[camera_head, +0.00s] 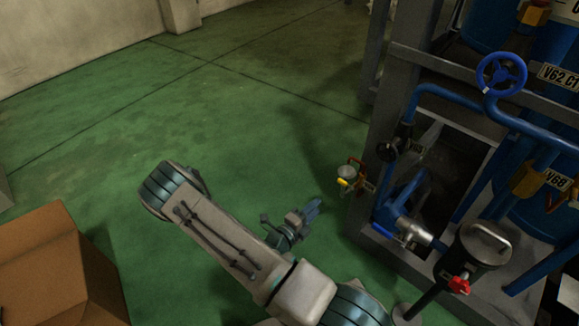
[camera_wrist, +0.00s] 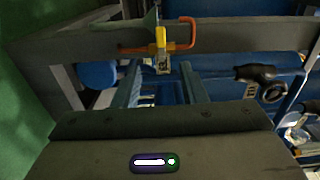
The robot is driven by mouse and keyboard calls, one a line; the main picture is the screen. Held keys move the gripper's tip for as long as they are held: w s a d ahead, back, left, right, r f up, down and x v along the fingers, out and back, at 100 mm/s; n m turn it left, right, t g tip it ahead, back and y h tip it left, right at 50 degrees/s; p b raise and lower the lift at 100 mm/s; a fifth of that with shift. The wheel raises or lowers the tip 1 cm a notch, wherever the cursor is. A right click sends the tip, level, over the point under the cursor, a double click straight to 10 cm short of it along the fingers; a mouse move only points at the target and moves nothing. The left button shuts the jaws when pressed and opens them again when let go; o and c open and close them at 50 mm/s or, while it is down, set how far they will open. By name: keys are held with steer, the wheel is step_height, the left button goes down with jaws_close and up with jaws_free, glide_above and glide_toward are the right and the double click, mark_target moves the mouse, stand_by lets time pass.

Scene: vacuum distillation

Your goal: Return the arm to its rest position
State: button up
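My arm reaches across the lower middle of the head view, bent at the elbow. My gripper (camera_head: 313,208) hangs over the green floor, left of the blue-piped equipment frame and apart from it. In the wrist view my gripper (camera_wrist: 160,88) shows two blue fingers with a gap between them and nothing held. A small valve with an orange handle and a yellow part (camera_wrist: 161,38) shows beyond the fingertips. The same valve (camera_head: 347,182) is on the near left side of the frame in the head view.
The equipment frame (camera_head: 378,130) fills the right, with a blue handwheel (camera_head: 501,74), blue pipes and a dark canister with a red knob (camera_head: 458,285). A cardboard box (camera_head: 45,255) stands at lower left. The green floor (camera_head: 230,110) is clear behind my arm.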

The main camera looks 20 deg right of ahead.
steer(key=s+a+r+n+g+y+p, duration=0.1)
steer(key=s+a+r+n+y+p, duration=0.3)
steer(key=r, duration=1.4)
steer(key=s+a+r+n+g+y+p, duration=0.1)
steer(key=s+a+r+n+y+p, duration=0.4)
steer(key=r+n+p, duration=0.8)
steer(key=s+a+r+n+g+y+p, duration=0.2)
steer(key=s+a+r+n+y+p, duration=0.2)
steer(key=r+n, duration=1)
steer(key=a+r+y+p, duration=0.3)
steer(key=r+p, duration=0.1)
steer(key=r, duration=0.7)
steer(key=shift+s+y+p, duration=0.3)
steer(key=shift+s, duration=0.1)
